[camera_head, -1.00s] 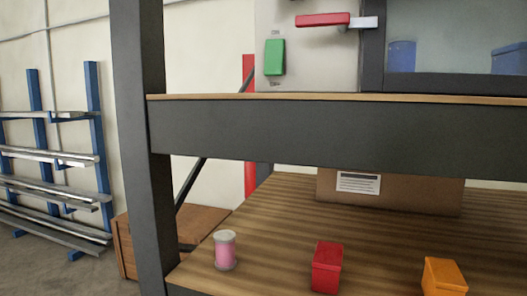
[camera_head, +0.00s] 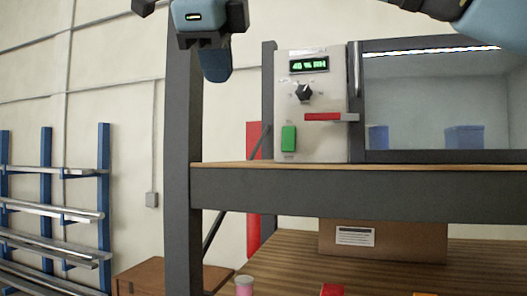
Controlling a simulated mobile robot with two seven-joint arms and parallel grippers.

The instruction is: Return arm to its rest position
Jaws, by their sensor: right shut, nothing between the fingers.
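My right gripper (camera_head: 214,62) shows at the top left of the head view, in front of the dark shelf post and the pale wall. Its blue-grey body carries a small lit indicator, and its fingers point down. It is shut and holds nothing, and touches nothing that I can see. The rest of the arm near it is cut off by the top edge. A dark and blue-grey arm part of mine (camera_head: 480,18) shows at the top right. My left gripper is not in view.
A cabinet (camera_head: 325,134) with a lit display, dial, red handle (camera_head: 323,117) and green switch (camera_head: 289,138) stands on the upper shelf. Below are a cardboard box (camera_head: 408,242), pink spool (camera_head: 244,286), red box (camera_head: 332,290) and orange box (camera_head: 424,294). A blue rack (camera_head: 46,170) stands left.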

